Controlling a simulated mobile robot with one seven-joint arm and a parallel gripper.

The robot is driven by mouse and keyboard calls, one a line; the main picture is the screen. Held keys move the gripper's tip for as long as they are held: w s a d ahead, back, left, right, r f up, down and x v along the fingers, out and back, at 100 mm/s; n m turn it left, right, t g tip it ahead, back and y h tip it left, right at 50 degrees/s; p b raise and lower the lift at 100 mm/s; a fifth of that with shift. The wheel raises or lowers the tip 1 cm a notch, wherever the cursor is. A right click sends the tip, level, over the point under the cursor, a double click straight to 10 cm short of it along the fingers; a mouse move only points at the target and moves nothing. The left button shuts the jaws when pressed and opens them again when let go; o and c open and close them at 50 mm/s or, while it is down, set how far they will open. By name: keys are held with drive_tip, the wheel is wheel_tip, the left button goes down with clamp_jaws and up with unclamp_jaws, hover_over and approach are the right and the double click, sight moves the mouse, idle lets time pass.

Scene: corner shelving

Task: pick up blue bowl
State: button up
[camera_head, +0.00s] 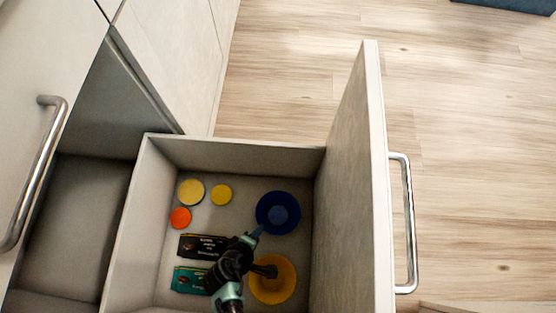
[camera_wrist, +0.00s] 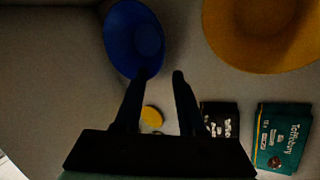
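The blue bowl (camera_head: 278,212) sits in the open drawer, near the drawer front, in the head view. In the wrist view the blue bowl (camera_wrist: 134,38) is at the upper left. My gripper (camera_head: 263,252) is inside the drawer area, empty, with its fingers spread. One finger points at the near edge of the blue bowl, the other lies over the yellow bowl. In the wrist view my gripper (camera_wrist: 159,74) has its left fingertip overlapping the blue bowl's lower rim and its right fingertip outside the bowl. I cannot tell whether the fingertip touches the rim.
A yellow bowl (camera_head: 273,281) is beside the blue one. A black box (camera_head: 202,246), a teal box (camera_head: 189,280), two yellow round items (camera_head: 191,192) (camera_head: 221,195) and an orange one (camera_head: 180,218) lie in the drawer (camera_head: 235,153). Its tall front (camera_head: 350,190) bounds the right.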

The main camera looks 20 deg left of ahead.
sight(267, 228)
drive_tip(key=b+x, duration=0.1)
drive_tip(key=x, duration=0.2)
drive_tip(key=b+x, duration=0.1)
drive_tip(key=x, duration=0.1)
drive_tip(key=b+x, duration=0.2)
drive_tip(key=shift+s+d, duration=0.2)
drive_tip(key=shift+d, duration=0.15)
drive_tip(key=shift+w+f+b, duration=0.4)
drive_tip(key=shift+f+b, duration=0.1)
clamp_jaws()
drive_tip(key=shift+r, duration=0.1)
idle(0.6)
